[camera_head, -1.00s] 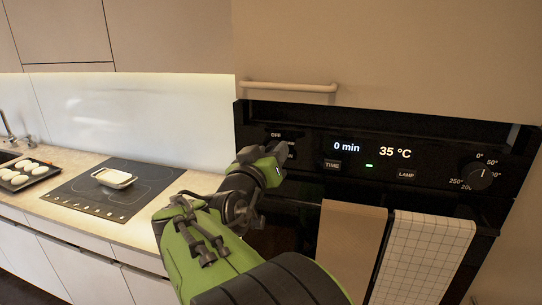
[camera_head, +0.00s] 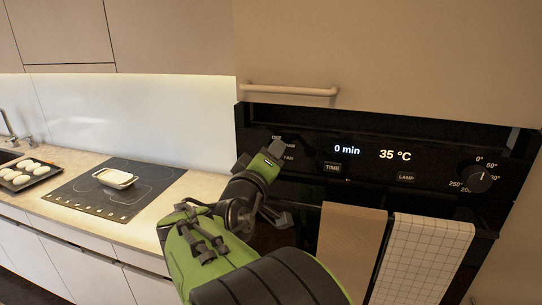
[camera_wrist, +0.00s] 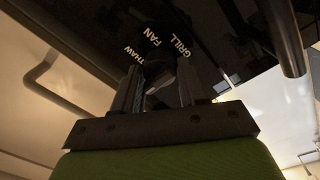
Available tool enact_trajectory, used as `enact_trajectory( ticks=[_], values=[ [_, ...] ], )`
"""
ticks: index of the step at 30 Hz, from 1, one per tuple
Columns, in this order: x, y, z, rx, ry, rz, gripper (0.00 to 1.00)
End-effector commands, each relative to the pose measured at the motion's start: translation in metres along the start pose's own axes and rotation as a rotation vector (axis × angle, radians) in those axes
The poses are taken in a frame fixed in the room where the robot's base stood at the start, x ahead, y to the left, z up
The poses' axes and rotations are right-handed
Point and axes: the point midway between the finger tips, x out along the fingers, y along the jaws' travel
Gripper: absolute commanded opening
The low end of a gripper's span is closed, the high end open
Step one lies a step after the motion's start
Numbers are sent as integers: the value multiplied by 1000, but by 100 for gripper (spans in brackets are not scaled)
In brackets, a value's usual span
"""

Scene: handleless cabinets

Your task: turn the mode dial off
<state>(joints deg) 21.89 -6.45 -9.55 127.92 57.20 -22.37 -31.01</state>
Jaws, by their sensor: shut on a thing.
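The mode dial (camera_wrist: 158,72) is a dark knob at the left end of the black oven panel (camera_head: 440,155). In the wrist view it sits between my two fingers, with the labels THAW, FAN and GRILL around it. My gripper (camera_wrist: 157,88) is shut on the dial. In the head view my gripper (camera_head: 275,150) covers most of the dial, leaving the labels near OFF and FAN partly visible. I cannot tell which label the dial points to.
The panel display (camera_head: 372,151) reads 0 min and 35 °C. A temperature dial (camera_head: 482,178) is at the right. Brown (camera_head: 350,245) and checked (camera_head: 428,260) towels hang below. A bar handle (camera_head: 290,89) is above. A hob (camera_head: 110,190) lies left.

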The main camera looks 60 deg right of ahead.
Motion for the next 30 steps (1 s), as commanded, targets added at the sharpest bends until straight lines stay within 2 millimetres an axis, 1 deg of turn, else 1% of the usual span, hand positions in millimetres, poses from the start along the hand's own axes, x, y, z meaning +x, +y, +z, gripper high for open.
enact_trajectory(
  ticks=[14, 15, 17, 18, 19, 26, 29, 30],
  values=[
    [0, -3, 0, -14, 0, -7, 11],
    [0, -3, 0, -14, 0, -7, 48],
    [0, -3, 0, -14, 0, -6, 57],
    [0, -2, 0, -14, 0, -6, 63],
    [0, -2, 0, -13, 0, -5, 64],
    [0, -1, 0, -12, 0, -3, 64],
    [-8, -3, 0, -12, 2, -5, 64],
    [-15, -4, 0, -12, 4, -7, 64]
  ],
)
